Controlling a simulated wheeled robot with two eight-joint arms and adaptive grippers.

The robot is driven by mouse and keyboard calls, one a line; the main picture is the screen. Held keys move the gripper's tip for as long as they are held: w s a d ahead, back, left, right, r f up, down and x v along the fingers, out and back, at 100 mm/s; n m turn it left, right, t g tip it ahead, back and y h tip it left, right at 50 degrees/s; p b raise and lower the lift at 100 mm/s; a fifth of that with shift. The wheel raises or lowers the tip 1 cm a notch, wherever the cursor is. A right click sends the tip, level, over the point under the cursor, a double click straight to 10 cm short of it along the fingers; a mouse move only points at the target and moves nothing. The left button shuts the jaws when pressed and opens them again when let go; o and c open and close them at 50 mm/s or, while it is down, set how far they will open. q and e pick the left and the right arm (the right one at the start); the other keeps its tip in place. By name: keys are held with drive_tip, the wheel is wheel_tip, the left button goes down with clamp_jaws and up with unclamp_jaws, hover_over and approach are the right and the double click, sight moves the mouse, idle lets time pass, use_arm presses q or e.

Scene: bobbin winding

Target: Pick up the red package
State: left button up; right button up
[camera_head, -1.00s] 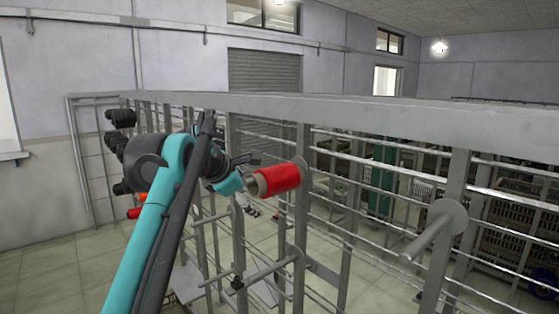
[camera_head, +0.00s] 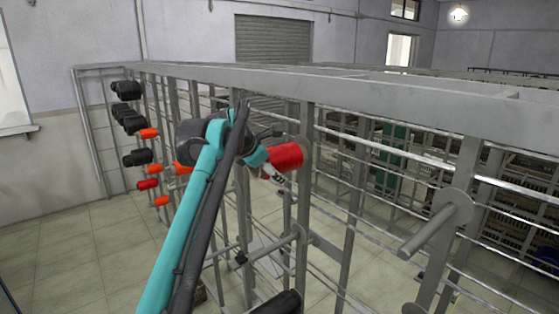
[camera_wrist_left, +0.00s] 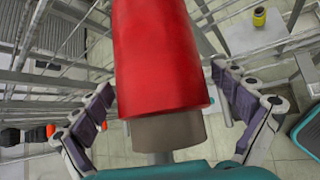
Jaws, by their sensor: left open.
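The red package (camera_head: 285,157) is a red bobbin on a grey-brown core, mounted on a post of the grey rack. In the left wrist view the red package (camera_wrist_left: 165,55) fills the upper middle, with its core end facing my palm. My left gripper (camera_head: 266,148) is at the near end of the package in the head view. In the left wrist view its open fingers (camera_wrist_left: 160,95) stand on either side of the core end, with gaps visible. The head view partly hides the fingers behind my arm. My right gripper is not in view.
The grey metal rack (camera_head: 300,80) runs across the view, with an empty peg (camera_head: 428,232) at the right. Several black and orange-red bobbins (camera_head: 137,158) hang at the left. A yellow spool (camera_wrist_left: 259,16) shows in the left wrist view. The tiled floor at left is clear.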

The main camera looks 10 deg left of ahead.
use_arm(q)
drive_tip(key=shift+s+a+r, duration=0.1)
drive_tip(key=shift+s, duration=0.2)
drive_tip(key=shift+c, duration=1)
drive_tip(key=shift+s+r, duration=0.1)
drive_tip(key=shift+s, duration=0.15)
drive_tip(key=c, duration=1)
drive_tip(key=shift+c, duration=1.2)
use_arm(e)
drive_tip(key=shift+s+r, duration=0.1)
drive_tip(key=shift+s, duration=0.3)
use_arm(q)
drive_tip(key=shift+r, duration=0.1)
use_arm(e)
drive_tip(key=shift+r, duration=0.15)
use_arm(q)
drive_tip(key=shift+w+a+r+p, duration=0.1)
drive_tip(key=shift+r+p, duration=0.6)
drive_tip(key=shift+p, duration=0.1)
drive_tip(key=shift+f, duration=0.1)
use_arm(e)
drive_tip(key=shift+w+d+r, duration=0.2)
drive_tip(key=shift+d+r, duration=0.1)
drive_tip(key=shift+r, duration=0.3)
